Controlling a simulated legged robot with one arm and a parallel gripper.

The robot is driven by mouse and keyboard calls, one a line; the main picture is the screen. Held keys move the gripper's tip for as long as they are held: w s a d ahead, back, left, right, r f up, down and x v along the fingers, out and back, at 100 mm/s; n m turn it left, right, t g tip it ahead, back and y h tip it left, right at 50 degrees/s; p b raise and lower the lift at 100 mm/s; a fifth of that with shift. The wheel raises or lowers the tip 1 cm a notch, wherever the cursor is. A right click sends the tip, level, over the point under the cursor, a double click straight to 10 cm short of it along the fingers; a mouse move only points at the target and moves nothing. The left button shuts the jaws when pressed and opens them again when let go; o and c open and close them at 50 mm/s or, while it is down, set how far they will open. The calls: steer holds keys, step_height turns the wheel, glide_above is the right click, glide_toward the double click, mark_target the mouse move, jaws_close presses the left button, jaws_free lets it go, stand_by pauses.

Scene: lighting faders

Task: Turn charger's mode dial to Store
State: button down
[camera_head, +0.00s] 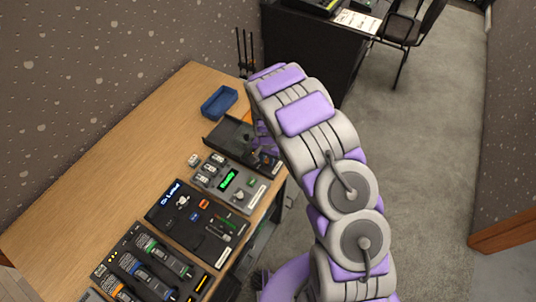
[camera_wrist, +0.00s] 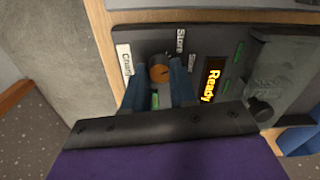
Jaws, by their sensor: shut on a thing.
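The charger (camera_wrist: 210,45) is a dark panel in the wrist view, with an orange "Ready" display (camera_wrist: 212,80). Its mode dial (camera_wrist: 160,70) is a small round knob with an orange-brown top. The Store label (camera_wrist: 180,40) is beside the dial, towards the upper right; a partly readable label starting "Char" (camera_wrist: 125,60) is to its left. My gripper (camera_wrist: 159,80) has its blue fingers shut on the dial, one on each side. The dial's pointer direction cannot be told. In the head view the charger (camera_head: 229,133) shows near the table's far end; my arm hides the dial and most of the gripper.
The wooden table (camera_head: 110,160) has free room left of the devices. A blue tray (camera_head: 219,102) lies beyond the charger. A grey unit with a green display (camera_head: 229,180), a black unit (camera_head: 178,210) and a fader panel (camera_head: 150,268) line the near edge.

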mark_target(267, 160)
steer(key=n, duration=0.1)
steer(key=n+p, duration=0.2)
steer(key=shift+s+n, duration=0.25)
steer(key=shift+n, duration=0.15)
steer(key=shift+n+p, duration=1.15)
steer(key=shift+n, duration=0.55)
steer(key=shift+f, duration=0.1)
steer(key=c, duration=0.9)
jaws_free()
steer(key=shift+w+a, duration=0.1)
steer(key=shift+w+r, duration=0.1)
steer(key=shift+r, duration=0.1)
step_height(267, 160, up, 17)
steer(key=shift+p, duration=1)
